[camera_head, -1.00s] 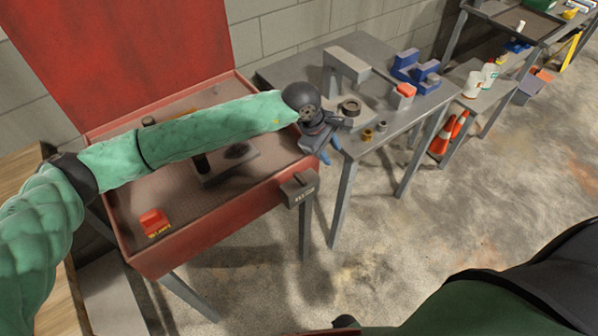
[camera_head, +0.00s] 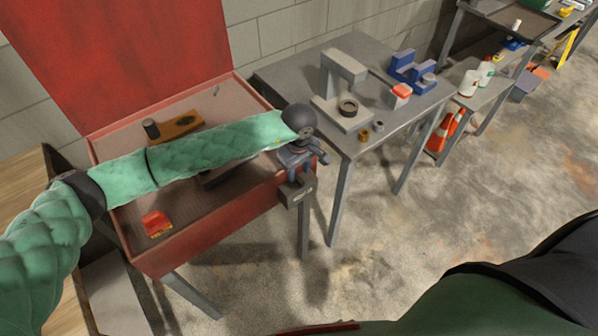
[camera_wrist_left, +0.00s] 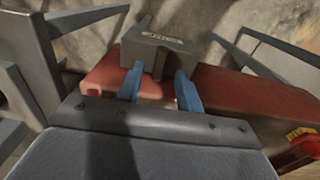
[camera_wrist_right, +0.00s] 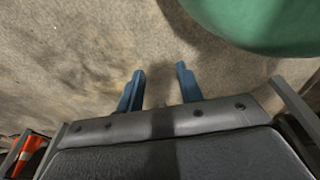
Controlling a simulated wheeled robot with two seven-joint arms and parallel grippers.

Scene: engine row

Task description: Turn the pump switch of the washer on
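The washer is a red basin (camera_head: 215,235) on legs with its red lid (camera_head: 120,60) raised. A dark grey switch box (camera_head: 297,193) is fixed at its front right corner. The box also shows in the left wrist view (camera_wrist_left: 158,50), with a pale label and a dark lever-like part (camera_wrist_left: 160,65) on its near side. My left gripper (camera_head: 302,176) is just above the box. In the left wrist view its blue fingers (camera_wrist_left: 160,88) are apart, one on each side of the dark part; contact cannot be told. My right gripper (camera_wrist_right: 160,90) is open and empty over the floor.
A red block (camera_head: 155,223) and a brown tool (camera_head: 178,126) lie in the basin. A grey table (camera_head: 350,140) with metal parts stands close to its right. Traffic cones (camera_head: 442,132) stand further right. The floor in front is clear.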

